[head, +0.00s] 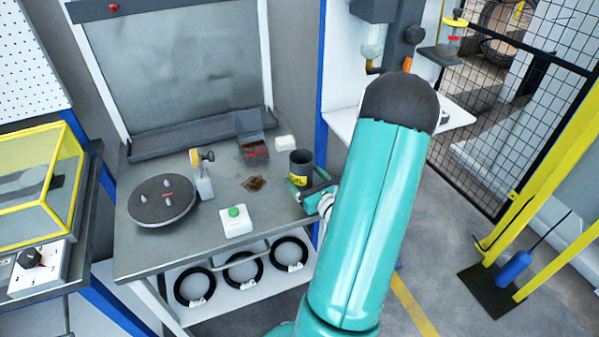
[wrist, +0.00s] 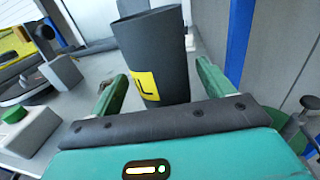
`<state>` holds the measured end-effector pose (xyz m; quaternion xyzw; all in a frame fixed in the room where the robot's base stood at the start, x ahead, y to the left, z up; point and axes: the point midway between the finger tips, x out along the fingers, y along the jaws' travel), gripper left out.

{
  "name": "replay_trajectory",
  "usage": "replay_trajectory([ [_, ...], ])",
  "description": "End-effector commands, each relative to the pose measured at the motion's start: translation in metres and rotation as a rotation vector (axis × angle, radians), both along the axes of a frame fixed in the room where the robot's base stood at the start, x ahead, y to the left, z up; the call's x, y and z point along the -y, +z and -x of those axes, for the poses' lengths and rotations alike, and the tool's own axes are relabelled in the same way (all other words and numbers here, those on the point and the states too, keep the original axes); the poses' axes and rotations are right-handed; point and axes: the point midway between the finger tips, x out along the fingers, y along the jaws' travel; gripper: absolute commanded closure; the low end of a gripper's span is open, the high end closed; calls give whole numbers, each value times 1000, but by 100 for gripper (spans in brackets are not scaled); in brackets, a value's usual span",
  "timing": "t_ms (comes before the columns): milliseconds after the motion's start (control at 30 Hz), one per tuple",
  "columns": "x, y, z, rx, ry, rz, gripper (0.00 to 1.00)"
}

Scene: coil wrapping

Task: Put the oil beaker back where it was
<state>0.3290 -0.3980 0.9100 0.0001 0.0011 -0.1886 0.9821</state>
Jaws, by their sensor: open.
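The oil beaker (head: 301,166) is a dark grey cylinder with a yellow label, standing upright at the right side of the grey workbench (head: 225,180). In the wrist view the beaker (wrist: 155,55) stands between the two green fingers of my gripper (wrist: 155,88). The fingers are open, with a visible gap on each side of the beaker. In the head view my gripper (head: 308,188) is low beside the beaker, partly hidden by my arm.
A round dark turntable (head: 150,205) and a white box with a green button (head: 236,222) are on the bench. A brown oily patch (head: 254,183), a small open bin (head: 253,150) and a white block (head: 285,143) lie near the beaker.

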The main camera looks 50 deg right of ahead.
Motion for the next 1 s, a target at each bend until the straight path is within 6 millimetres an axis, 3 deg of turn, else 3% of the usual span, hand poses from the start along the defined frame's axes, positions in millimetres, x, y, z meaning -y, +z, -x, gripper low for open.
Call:
replay_trajectory([
  [100, -10, 0, 27, -1, -3, -2, 20],
  [300, -24, 0, 61, -1, -3, 0, 20],
  [633, -30, 0, 75, 0, 0, 0, 20],
  [733, -34, 4, 70, -1, 23, 9, 20],
  [833, -53, 17, 48, -16, 133, 49, 20],
  [933, -93, 38, 15, -47, 332, 128, 20],
  [1000, -134, 54, -7, -80, 514, 208, 20],
])
